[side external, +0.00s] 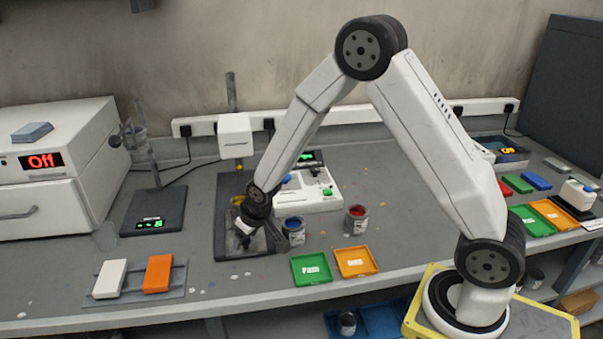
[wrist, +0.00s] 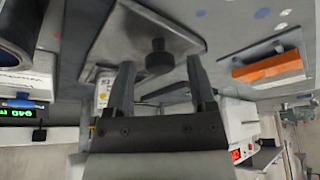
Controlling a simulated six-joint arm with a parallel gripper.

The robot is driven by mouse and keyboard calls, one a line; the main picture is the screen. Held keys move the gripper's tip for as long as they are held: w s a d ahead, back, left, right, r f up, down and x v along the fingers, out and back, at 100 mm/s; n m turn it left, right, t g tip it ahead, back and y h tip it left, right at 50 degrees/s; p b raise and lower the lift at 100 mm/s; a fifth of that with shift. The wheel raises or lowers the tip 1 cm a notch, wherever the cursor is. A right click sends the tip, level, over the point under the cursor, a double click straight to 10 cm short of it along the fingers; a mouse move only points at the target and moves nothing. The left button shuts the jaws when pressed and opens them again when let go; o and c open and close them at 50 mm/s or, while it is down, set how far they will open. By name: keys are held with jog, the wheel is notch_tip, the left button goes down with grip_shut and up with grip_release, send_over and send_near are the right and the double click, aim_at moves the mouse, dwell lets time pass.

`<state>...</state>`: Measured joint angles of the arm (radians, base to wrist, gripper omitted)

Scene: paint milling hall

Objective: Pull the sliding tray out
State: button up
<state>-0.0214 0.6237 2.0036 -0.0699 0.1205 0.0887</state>
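The sliding tray appears to be the flat grey metal plate (wrist: 125,38) with a dark round knob (wrist: 158,57) standing up near its edge in the wrist view. In the side view, a grey plate (side external: 262,243) lies at the foot of a white-headed stand (side external: 235,136), partly hidden by my arm. My gripper (wrist: 160,74) points down over the plate, its two fingers spread apart. The knob shows between the fingertips, with a gap on both sides. I cannot tell how far down the fingers reach. In the side view, my gripper (side external: 243,232) hides the knob.
A blue paint can (side external: 294,231) stands close right of my gripper, with a red one (side external: 356,219) beyond. Green (side external: 311,268) and orange (side external: 356,261) trays lie in front. A scale (side external: 153,212) stands left. Bench between the plate and the front edge is mostly clear.

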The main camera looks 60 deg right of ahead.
jog(key=shift+r, duration=0.1)
dwell(0.3)
jog(key=v, duration=0.7)
jog(key=shift+r, duration=0.3)
jog(key=shift+s, duration=0.15)
jog(key=s+g, duration=0.2)
jog(key=s, duration=1.4)
jog(key=shift+d+r, duration=0.45)
